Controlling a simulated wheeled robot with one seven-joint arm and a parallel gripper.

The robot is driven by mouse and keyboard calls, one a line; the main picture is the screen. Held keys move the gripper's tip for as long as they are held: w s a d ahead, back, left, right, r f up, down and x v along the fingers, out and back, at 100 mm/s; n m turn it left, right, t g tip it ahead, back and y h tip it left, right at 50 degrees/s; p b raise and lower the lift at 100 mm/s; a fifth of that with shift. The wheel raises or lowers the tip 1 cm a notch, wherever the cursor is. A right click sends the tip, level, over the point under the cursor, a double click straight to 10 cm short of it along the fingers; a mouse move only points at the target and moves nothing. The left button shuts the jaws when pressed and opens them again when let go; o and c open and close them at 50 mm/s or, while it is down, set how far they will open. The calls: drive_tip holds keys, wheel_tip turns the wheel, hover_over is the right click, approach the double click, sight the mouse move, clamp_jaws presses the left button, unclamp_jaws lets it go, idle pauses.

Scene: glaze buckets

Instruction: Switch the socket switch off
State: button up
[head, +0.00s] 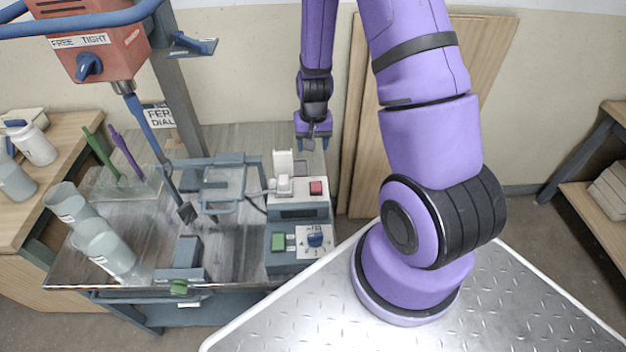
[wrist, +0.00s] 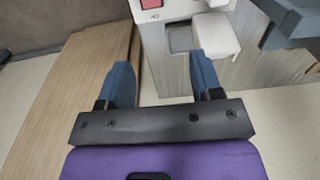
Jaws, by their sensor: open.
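A pale socket box (head: 298,201) stands at the right of the workbench. A red switch (head: 316,188) sits on its top, and a white plug-like block (head: 284,186) is beside it on the left. I cannot tell the switch's on or off position. My gripper (head: 312,144) is open and empty, behind the box and apart from it. In the wrist view the red switch (wrist: 152,4) is cut off by the top edge, beyond the blue fingertips of my gripper (wrist: 163,68). The white block (wrist: 213,36) lies just beyond the right finger.
A grey control unit with a green button (head: 278,242) and a blue knob (head: 315,239) is in front of the box. A mixer (head: 98,45) with a long shaft hangs at left. Wooden boards (head: 365,130) lean on the wall behind.

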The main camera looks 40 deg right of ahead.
hover_over(315, 182)
wheel_tip(315, 182, down, 4)
wheel_tip(315, 182, down, 11)
drive_tip(key=shift+r, duration=0.15)
idle(0.5)
